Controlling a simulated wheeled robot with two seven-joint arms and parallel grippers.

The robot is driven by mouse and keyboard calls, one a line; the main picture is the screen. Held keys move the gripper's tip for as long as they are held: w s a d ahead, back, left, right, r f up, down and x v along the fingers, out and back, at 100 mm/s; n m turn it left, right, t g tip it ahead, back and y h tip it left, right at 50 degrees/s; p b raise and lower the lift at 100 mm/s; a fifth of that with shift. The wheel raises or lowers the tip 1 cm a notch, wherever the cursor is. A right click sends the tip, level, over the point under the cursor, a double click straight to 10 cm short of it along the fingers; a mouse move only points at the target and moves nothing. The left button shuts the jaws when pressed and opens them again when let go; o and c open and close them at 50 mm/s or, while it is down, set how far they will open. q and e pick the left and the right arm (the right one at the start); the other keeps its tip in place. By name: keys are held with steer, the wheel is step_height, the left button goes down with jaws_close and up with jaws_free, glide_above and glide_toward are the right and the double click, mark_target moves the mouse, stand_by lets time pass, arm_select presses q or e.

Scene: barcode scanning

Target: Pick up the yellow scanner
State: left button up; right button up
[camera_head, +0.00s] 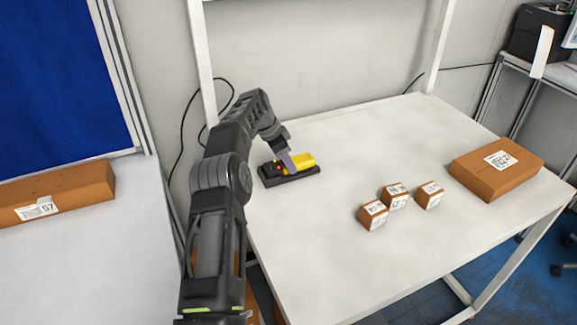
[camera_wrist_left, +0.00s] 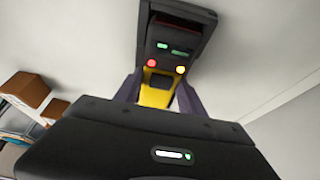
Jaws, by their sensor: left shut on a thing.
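The yellow scanner (camera_head: 300,161) lies on its black cradle (camera_head: 290,177) at the left side of the white table in the head view. My left gripper (camera_head: 286,160) reaches down to it and is shut on it. In the left wrist view the scanner's yellow body (camera_wrist_left: 157,93) sits between the two fingers, with the black cradle (camera_wrist_left: 181,32) beyond it. I cannot tell whether the scanner touches the cradle or is slightly above it. My right gripper is not in view.
Several small labelled boxes (camera_head: 396,196) stand mid-table, and a larger flat box (camera_head: 497,168) is at the right. A long box (camera_head: 57,195) lies on another table at the left. The table's front (camera_head: 330,270) is clear.

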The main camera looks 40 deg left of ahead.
arm_select(q)
jaws_close()
steer(key=shift+r, duration=0.15)
